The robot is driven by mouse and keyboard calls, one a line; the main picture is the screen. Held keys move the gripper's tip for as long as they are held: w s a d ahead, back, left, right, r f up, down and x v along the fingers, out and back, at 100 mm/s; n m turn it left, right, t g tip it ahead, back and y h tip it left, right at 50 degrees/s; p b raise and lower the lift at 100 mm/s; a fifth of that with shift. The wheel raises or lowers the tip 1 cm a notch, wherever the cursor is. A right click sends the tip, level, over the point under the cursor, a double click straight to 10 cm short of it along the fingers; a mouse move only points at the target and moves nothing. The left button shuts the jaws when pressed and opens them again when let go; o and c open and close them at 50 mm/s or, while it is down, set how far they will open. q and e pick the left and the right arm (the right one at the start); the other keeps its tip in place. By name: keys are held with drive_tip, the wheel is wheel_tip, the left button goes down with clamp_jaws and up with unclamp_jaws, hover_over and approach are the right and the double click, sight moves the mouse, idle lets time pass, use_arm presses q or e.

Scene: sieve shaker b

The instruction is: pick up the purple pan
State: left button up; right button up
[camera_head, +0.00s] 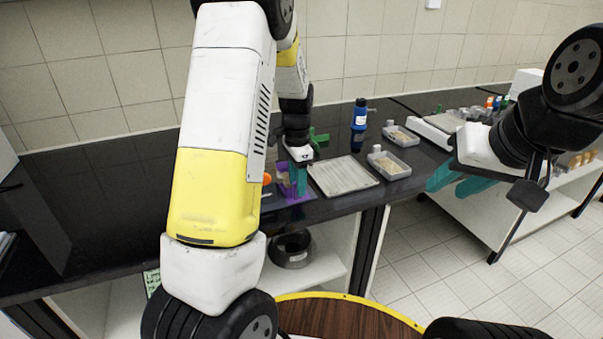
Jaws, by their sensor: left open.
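The purple pan (283,189) is on the black bench near its front edge, partly hidden by my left arm and gripper. Something tan shows in or behind it. My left gripper (297,180) points down at the pan with its teal fingers open. One finger is right at the pan's right part, and whether it touches cannot be told. My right gripper (452,184) is out to the right, in front of the bench, well away from the pan. Its two teal fingers look apart, with nothing seen between them.
A flat grey tray (343,175) lies just right of the pan. Two small trays with grainy contents (389,165) (400,136) and a blue bottle (360,114) stand beyond. The bench's left part is mostly clear.

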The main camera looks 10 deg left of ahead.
use_arm(q)
drive_tip(key=shift+f, duration=0.15)
clamp_jaws()
